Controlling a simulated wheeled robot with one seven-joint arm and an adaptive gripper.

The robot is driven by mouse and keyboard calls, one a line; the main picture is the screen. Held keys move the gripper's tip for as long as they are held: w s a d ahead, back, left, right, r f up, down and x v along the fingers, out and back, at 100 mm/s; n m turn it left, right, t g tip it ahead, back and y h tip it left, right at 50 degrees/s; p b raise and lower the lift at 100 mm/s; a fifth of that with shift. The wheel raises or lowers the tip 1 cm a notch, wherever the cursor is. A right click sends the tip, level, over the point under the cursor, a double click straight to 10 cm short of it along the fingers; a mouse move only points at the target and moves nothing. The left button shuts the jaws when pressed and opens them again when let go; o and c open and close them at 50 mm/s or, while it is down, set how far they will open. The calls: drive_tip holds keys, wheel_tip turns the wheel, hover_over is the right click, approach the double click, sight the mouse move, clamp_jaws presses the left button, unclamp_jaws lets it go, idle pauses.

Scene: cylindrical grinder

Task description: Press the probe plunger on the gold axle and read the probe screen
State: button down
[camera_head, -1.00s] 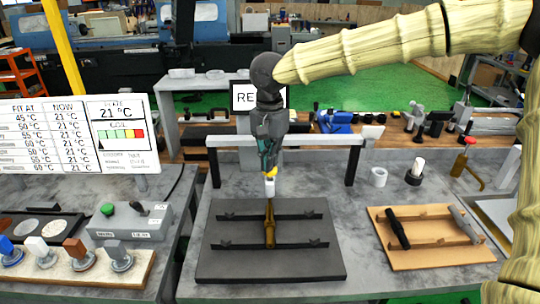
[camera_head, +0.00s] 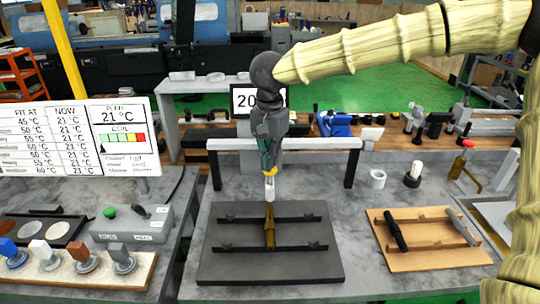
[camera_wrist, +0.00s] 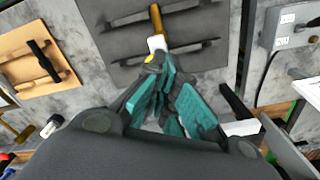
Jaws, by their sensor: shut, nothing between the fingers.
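The gold axle (camera_head: 269,240) lies across two dark rails on the grey mat (camera_head: 220,268); it also shows in the wrist view (camera_wrist: 156,18). A yellow-topped white probe piece (camera_head: 269,186) stands upright over the axle's far end, and shows in the wrist view (camera_wrist: 157,43). My gripper (camera_head: 268,165) is shut, its fingertips at the yellow top; I cannot tell whether they press it. The probe screen (camera_head: 241,100) behind my arm shows "20" at its left; the rest is hidden by my wrist.
A bridge with a white beam (camera_head: 320,143) and black posts stands around my gripper. A tan board (camera_head: 430,259) with dark and grey rods lies at right. A grey control box (camera_head: 135,225) with a green button and a temperature board (camera_head: 75,138) are at left.

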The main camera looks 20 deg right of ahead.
drive_tip(key=shift+r+p, duration=3.05)
drive_tip(key=shift+p, duration=0.15)
